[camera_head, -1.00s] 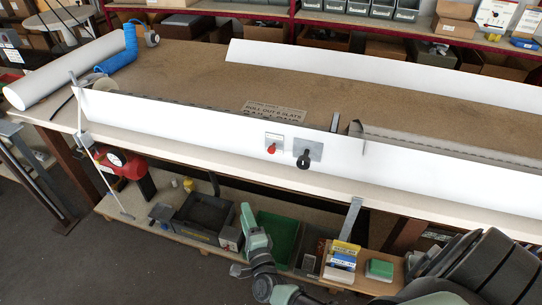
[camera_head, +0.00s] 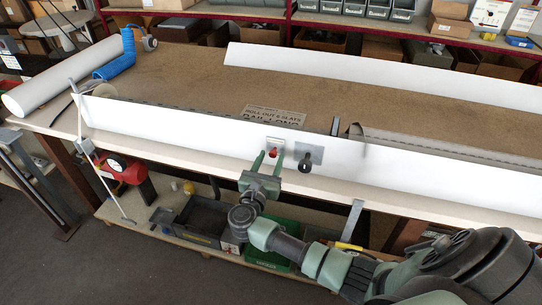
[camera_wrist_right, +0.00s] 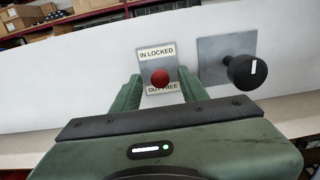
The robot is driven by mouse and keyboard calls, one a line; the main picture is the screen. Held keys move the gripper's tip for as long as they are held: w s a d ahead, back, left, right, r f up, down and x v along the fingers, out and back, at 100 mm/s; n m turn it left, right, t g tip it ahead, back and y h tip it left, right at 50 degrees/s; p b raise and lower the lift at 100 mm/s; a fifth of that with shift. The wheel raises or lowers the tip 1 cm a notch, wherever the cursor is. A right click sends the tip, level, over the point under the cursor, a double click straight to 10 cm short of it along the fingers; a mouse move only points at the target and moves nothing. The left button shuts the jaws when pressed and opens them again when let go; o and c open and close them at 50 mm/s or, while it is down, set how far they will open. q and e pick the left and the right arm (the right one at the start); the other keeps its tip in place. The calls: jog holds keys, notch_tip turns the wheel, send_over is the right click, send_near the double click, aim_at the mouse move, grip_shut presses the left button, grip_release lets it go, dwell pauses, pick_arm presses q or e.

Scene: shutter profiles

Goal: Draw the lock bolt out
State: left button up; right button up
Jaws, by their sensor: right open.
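The lock bolt's red ball knob (camera_head: 273,152) sits on a small pale plate on the front of the long white shutter profile (camera_head: 210,125). In the right wrist view the red knob (camera_wrist_right: 159,78) shows between labels reading "IN LOCKED" above and "OUT FREE" below. My right gripper (camera_head: 270,155) is open at the plate. In the right wrist view its green fingers (camera_wrist_right: 159,83) stand left and right of the knob, with gaps on both sides. The depth of the fingertips against the knob is hard to tell. My left gripper is not in view.
A black knob (camera_head: 305,163) on a grey square plate (camera_head: 315,152) stands close right of the red knob; it also shows in the right wrist view (camera_wrist_right: 244,71). The profile lies along the bench's front edge (camera_head: 215,160). A lower shelf holds bins (camera_head: 199,222).

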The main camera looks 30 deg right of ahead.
jog(key=shift+w+d, duration=0.25)
grip_shut()
dwell(1.4)
